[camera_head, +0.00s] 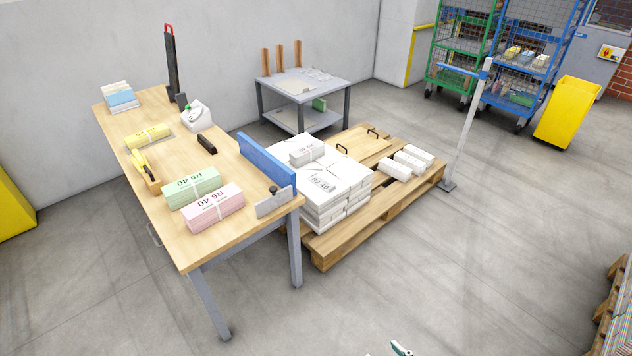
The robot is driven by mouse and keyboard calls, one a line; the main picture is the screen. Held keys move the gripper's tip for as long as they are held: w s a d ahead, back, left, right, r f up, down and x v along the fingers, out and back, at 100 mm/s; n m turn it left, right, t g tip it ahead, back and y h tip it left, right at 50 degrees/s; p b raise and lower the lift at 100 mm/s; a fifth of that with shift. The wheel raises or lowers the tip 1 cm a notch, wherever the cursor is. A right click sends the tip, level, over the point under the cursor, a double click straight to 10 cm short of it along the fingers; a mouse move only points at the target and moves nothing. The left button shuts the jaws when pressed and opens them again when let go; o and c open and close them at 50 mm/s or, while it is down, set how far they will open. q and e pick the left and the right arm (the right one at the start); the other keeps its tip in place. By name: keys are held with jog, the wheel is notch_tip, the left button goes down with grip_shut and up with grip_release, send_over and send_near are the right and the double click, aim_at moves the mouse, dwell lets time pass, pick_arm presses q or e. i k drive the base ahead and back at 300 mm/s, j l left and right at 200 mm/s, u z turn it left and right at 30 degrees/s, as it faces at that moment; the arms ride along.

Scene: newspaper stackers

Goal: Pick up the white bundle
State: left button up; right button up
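Several white bundles are on the wooden pallet right of the workbench. A block of white bundles (335,193) is stacked at the pallet's left side, with a smaller grey-white bundle (306,151) lying on top. I cannot tell which one the task means.
The workbench (222,240) holds a pink bundle (212,205), a green bundle (191,188) and a yellow bundle (149,137). A blue panel (266,164) edges it beside the stack. A post (467,125) stands at the right corner of the pallet (350,242).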

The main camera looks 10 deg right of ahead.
aim_at(412, 150)
jog(key=i+l+z, duration=0.3)
jog(key=i, duration=0.3)
jog(key=i+l+z, duration=0.25)
jog(key=i, duration=0.35)
jog(key=i+l+z, duration=0.3)
jog(key=i, duration=0.35)
jog(key=k+j, duration=0.05)
jog(key=j, duration=0.05)
